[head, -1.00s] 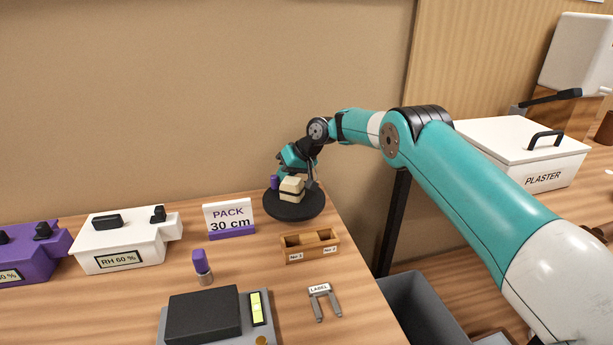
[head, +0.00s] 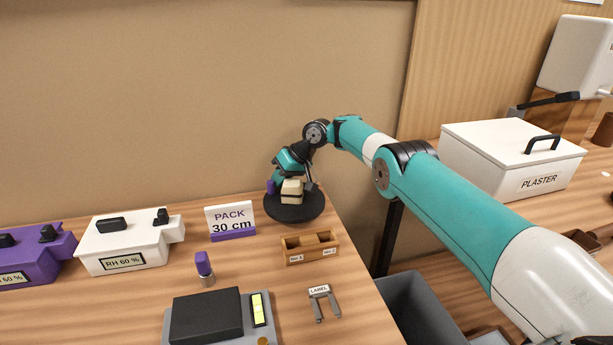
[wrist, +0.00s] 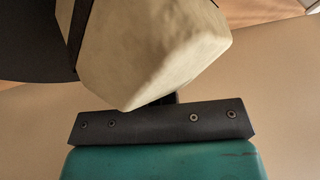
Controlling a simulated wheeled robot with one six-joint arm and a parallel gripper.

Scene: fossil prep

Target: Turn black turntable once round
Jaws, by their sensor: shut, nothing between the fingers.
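The black turntable (head: 290,214) is a round disc at the back right corner of the wooden table. A cream block (head: 292,187) with a dark band stands on it and fills much of the wrist view (wrist: 150,55). A purple post (head: 271,187) stands at the turntable's left edge. My gripper (head: 285,172) is shut and empty, low behind the block and beside the post. Its fingertips are mostly hidden by the block, so I cannot tell whether they touch the post. The turntable's dark surface shows at the wrist view's left (wrist: 35,45).
The PACK 30 cm sign (head: 231,219) stands left of the turntable and a wooden two-slot box (head: 311,256) in front. A purple-capped bottle (head: 205,268), a scale (head: 205,315) and a grey LABEL fork (head: 320,300) lie nearer. A grey bin (head: 425,310) is below right.

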